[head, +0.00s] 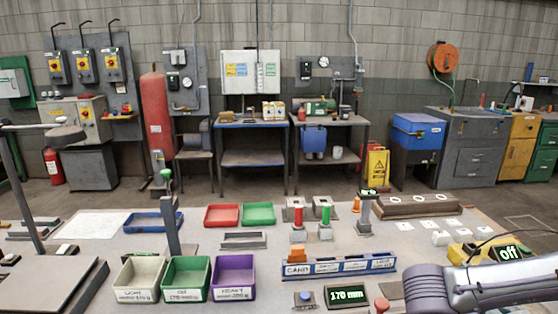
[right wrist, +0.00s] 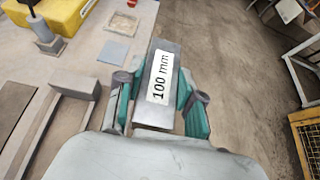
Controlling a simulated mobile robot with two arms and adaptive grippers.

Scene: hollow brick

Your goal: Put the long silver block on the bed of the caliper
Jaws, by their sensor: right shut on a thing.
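A long silver block (right wrist: 171,60) with a white label reading "100 mm" sits between the green-padded fingers of my right gripper (right wrist: 156,92) in the right wrist view. The gripper is shut on its sides, and the far end sticks out beyond the fingers. Below it are the bench edge and the floor. A grey frame with a raised end block (right wrist: 75,88) lies to the left of the gripper; it may be the caliper, but I cannot tell for sure. In the head view my right arm enters at lower right; its gripper is out of that view. My left gripper is not in view.
A yellow object (right wrist: 55,14) stands near the bench edge in the right wrist view. In the head view, white, green and purple bins (head: 234,293), a blue rack (head: 340,267) and a "170 mm" display (head: 347,296) stand at the front.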

